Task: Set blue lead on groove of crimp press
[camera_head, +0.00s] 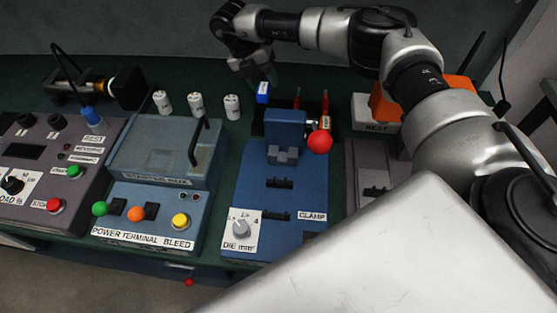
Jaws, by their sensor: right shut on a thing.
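The crimp press (246,175) is the blue machine in the middle, with a CLAMP label, a die dial and a red ball-ended lever (319,141). Its grey grooved block (283,154) sits below the blue head. My right gripper (256,80) is behind and left of the press head, pointing down. It is shut on a small blue piece with white marking, seemingly the blue lead (262,93), which shows just below the fingers. The rest of the lead is hidden or too small to tell. My left gripper is out of view.
Several small white labelled cylinders (196,104) stand left of the gripper. Two thin reddish upright pieces (325,103) stand behind the press. A grey-blue terminal box (167,148) and a grey control box (50,165) stand left. An orange tool (458,88) lies right.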

